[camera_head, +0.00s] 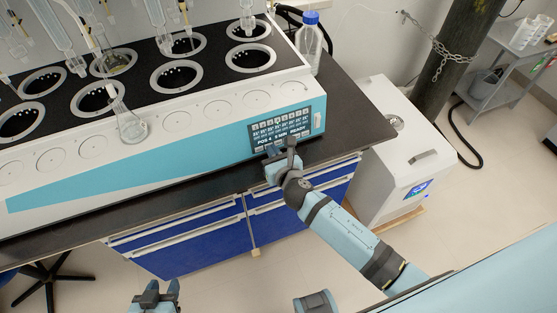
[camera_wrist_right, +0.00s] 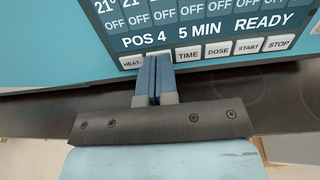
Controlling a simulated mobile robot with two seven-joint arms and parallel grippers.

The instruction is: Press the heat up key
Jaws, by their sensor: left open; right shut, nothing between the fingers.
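The distiller's control panel (camera_head: 281,129) is a dark display with a row of keys along its lower edge. In the right wrist view the display (camera_wrist_right: 205,22) reads "POS 4", "5 MIN" and "READY". The HEAT- key (camera_wrist_right: 131,62), TIME key (camera_wrist_right: 187,56) and DOSE key (camera_wrist_right: 217,50) are legible. My right gripper (camera_wrist_right: 155,62) is shut and empty, its fingertips in front of the key between HEAT- and TIME. That key's label is hidden, and I cannot tell whether the fingertips touch it. The right gripper (camera_head: 282,149) also shows at the panel in the head view. My left gripper (camera_head: 156,289) is open and empty at the bottom.
START (camera_wrist_right: 248,46) and STOP (camera_wrist_right: 279,43) keys lie further right. A glass flask (camera_head: 130,124) leans on the distiller's front slope. A blue-capped bottle (camera_head: 309,42) stands behind the panel. A white unit (camera_head: 392,165) stands on the floor to the right. Blue drawers (camera_head: 185,238) sit below the black counter.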

